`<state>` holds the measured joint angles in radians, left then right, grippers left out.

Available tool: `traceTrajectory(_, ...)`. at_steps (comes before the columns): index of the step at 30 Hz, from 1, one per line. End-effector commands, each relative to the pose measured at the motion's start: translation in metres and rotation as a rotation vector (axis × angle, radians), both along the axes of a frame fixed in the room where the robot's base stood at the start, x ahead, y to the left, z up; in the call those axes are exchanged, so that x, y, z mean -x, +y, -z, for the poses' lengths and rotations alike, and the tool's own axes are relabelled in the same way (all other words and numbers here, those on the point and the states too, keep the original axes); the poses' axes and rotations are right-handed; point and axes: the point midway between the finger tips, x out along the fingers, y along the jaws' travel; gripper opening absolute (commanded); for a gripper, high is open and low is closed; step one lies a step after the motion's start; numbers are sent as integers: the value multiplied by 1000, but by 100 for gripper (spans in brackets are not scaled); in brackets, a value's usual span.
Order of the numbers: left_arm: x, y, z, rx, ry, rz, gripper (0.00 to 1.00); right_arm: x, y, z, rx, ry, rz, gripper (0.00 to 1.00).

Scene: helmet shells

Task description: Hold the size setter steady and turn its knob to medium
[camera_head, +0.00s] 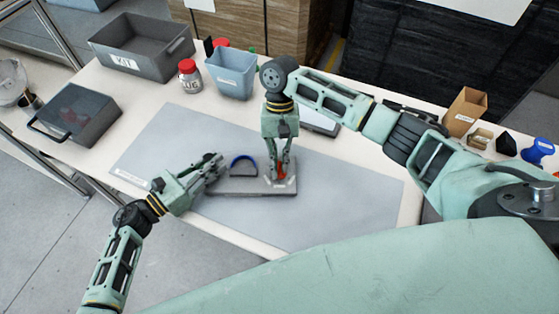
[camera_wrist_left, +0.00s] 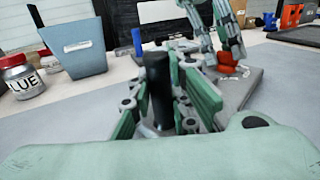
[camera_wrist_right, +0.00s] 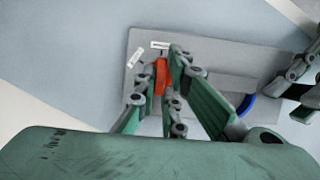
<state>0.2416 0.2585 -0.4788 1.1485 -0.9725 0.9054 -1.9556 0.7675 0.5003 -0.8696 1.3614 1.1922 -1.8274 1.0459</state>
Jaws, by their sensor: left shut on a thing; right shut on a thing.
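The size setter is a flat grey base (camera_head: 236,188) on the work mat, with a blue arch (camera_head: 243,160) near its middle and a red-orange knob (camera_head: 281,172) toward its right. Pale labels show beside the knob in the right wrist view, too small to read. My left gripper (camera_head: 216,166) is shut on a dark upright post (camera_wrist_left: 158,85) at the base's left end. My right gripper (camera_head: 280,178) points down and is shut on the knob, which also shows in the right wrist view (camera_wrist_right: 160,77). The fingers partly hide the knob, so its setting cannot be told.
A grey KIT bin (camera_head: 140,50), a red-capped jar (camera_head: 190,77) and a blue-grey bin (camera_head: 232,72) stand at the back. A cardboard box (camera_head: 465,110) stands at the right. The mat (camera_head: 340,195) is clear around the base.

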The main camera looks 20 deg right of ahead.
Motion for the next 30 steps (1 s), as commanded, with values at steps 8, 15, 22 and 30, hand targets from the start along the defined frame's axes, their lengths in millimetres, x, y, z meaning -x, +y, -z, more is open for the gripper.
traceTrajectory(8,0,1,0,0,0,-2,0,0,-1,0,2,1,1,27)
traceTrajectory(15,0,0,0,0,0,-1,0,0,0,0,0,0,1,28)
traceTrajectory(22,0,0,0,0,0,0,0,-6,-2,-14,-1,-4,2,28)
traceTrajectory(30,0,0,0,0,0,0,0,-26,-10,-66,0,-3,2,28)
